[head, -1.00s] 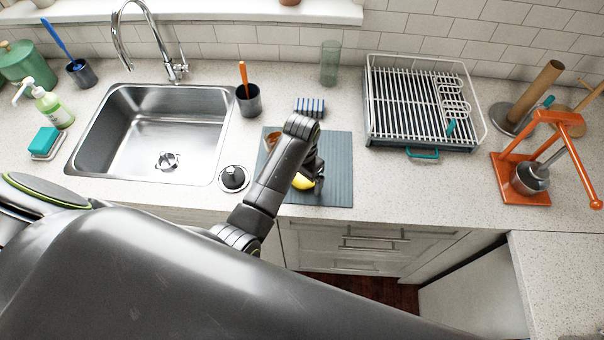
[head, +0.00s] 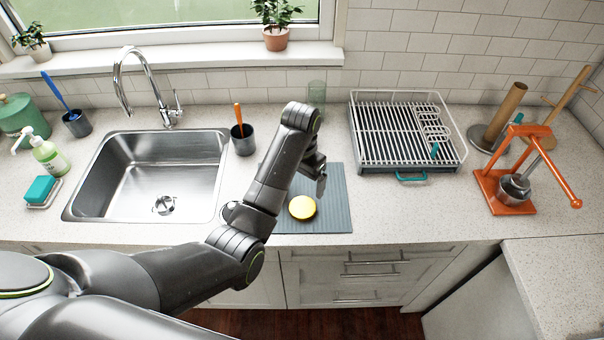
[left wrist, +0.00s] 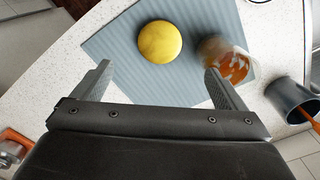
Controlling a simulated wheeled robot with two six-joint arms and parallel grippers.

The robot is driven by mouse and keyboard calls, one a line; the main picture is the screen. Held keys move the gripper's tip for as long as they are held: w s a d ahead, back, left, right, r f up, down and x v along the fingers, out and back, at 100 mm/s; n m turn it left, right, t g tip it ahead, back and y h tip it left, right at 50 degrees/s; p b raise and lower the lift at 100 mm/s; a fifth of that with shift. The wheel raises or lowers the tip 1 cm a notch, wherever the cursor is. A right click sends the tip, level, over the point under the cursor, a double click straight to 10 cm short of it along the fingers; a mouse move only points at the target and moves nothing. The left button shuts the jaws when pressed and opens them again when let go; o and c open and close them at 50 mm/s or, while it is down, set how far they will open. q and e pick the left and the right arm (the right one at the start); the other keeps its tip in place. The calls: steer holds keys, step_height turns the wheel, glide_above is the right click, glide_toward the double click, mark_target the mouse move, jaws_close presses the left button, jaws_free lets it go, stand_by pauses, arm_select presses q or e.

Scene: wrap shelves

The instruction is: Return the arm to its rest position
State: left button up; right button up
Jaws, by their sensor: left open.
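My left gripper (head: 320,180) is above the grey-blue ribbed mat (head: 335,222), just beyond a round yellow thing (head: 302,208) lying on it. In the left wrist view its jaws (left wrist: 158,70) are apart with nothing held between them. The yellow thing (left wrist: 160,42) lies on the mat there, beyond the jaws and apart from them. A clear glass with orange-brown contents (left wrist: 225,60) stands near one finger in that view; my arm hides it in the head view. My right gripper is not in view.
Left of my arm are the sink (head: 222,190) and a dark cup (head: 243,143). A green glass (head: 317,95) stands behind my arm. To the right are a white dish rack (head: 455,165) and an orange stand (head: 490,185). Counter between mat and rack is clear.

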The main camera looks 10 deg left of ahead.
arm_select(q)
steer(key=s+a+f+n+t, duration=0.1)
steer(key=s+a+f+n, duration=0.1)
steer(key=s+a+f, duration=0.4)
steer(key=s+a+f+n+t, duration=0.1)
steer(key=s+a+f, duration=0.1)
steer(key=s+a, duration=0.5)
steer(key=s+a+r+n+t+y, duration=0.1)
steer(key=s+a+r, duration=0.15)
steer(key=s, duration=0.75)
steer(key=s+a+r+n+t+y, duration=0.1)
steer(key=s+r, duration=0.2)
steer(key=s, duration=0.7)
step_height(320, 180, down, 33)
steer(key=a+g+b, duration=0.2)
steer(key=b, duration=0.6)
steer(key=s+f+b, duration=0.3)
steer(key=s+f, duration=0.4)
steer(key=f, duration=0.4)
steer(key=s+d+f+h+b, duration=0.1)
steer(key=s+f+b, duration=0.2)
steer(key=s+f, duration=0.5)
step_height(320, 180, down, 3)
steer(key=shift+s+d+r+g, duration=0.1)
steer(key=shift+s+d+g, duration=0.15)
steer(key=shift+g, duration=0.15)
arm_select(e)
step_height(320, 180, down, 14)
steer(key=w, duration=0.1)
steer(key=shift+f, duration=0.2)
